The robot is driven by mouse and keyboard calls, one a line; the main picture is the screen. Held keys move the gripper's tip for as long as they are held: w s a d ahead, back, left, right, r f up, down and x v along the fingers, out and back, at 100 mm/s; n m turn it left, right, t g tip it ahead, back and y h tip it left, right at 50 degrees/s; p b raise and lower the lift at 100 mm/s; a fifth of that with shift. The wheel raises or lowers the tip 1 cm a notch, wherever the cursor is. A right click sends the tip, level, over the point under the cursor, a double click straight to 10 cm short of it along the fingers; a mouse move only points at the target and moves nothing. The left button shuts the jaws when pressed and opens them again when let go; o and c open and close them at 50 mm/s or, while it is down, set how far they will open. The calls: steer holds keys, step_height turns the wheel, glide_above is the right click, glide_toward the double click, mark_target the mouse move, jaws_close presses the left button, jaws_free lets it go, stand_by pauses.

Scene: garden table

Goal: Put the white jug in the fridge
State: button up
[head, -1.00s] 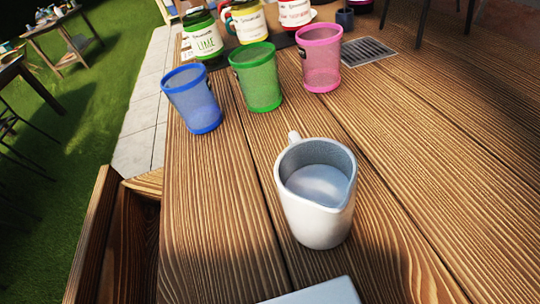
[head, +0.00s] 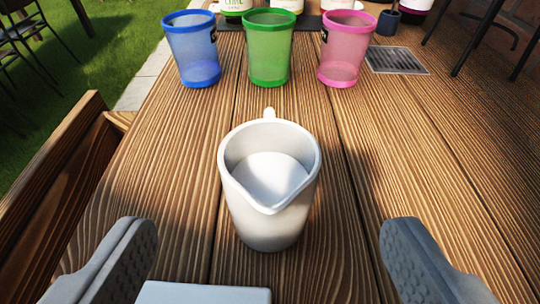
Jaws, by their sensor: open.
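The white jug (head: 268,215) stands upright on the wooden table (head: 400,180), near the middle of the head view. Its spout faces me and its handle points away, towards the cups. Nothing shows inside it except its pale bottom. My gripper (head: 262,262) is open, with one grey finger at the lower left and one at the lower right. The jug stands ahead of the fingers, in line with the gap between them, and neither finger touches it. No fridge is in view.
Blue (head: 194,50), green (head: 267,50) and pink (head: 347,50) mesh cups stand in a row behind the jug. A metal grate (head: 396,60) lies at the right. Bottles stand at the back, partly cut off. The table is clear around the jug.

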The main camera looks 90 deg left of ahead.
mark_target(270, 138)
steer(key=shift+x, duration=4.75)
steer(key=c, duration=1.3)
steer(key=shift+c, duration=0.2)
steer(key=shift+r, duration=0.2)
step_height(270, 138, up, 9)
steer(key=shift+r, duration=0.2)
